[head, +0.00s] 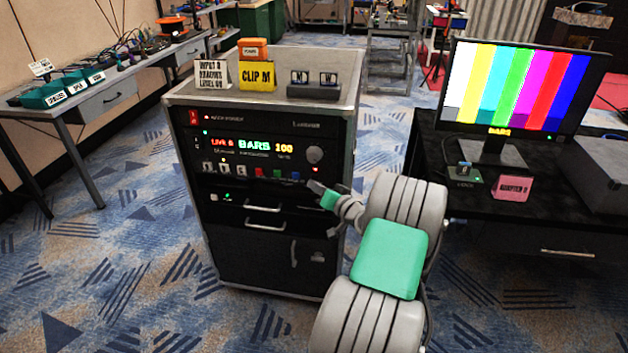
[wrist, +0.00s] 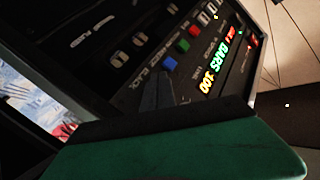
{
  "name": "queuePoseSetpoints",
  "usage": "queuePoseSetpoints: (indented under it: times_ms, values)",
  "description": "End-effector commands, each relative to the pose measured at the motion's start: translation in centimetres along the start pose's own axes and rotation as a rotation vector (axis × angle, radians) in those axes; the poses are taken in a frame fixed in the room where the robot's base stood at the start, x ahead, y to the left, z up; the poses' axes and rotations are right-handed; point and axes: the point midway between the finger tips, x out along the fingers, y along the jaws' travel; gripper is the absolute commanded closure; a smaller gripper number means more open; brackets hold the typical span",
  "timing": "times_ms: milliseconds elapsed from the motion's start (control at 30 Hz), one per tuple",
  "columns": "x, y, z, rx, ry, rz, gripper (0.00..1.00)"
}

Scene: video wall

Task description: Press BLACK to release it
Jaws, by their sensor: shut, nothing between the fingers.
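The equipment rack (head: 262,250) stands ahead of me with a control panel on its front. Its display (head: 252,145) reads LIVE 6, BARS, 100. The wrist view shows the green, red (wrist: 183,46) and blue buttons.
The round knob (head: 315,155) is above my gripper, and drawer handles (head: 264,208) are below. The monitor (head: 522,85) at right shows colour bars on a black desk (head: 440,150). Cards and an orange box (head: 253,48) stand on the rack. Carpet is open at left.

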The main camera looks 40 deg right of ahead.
Motion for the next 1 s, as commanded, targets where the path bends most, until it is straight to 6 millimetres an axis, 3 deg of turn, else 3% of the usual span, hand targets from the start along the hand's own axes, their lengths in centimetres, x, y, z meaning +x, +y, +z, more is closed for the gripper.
queuePoseSetpoints:
  times_ms: [1000]
  values:
    - [0.75, 0.43, -0.46, 0.000, 0.000, 0.000, 1.00]
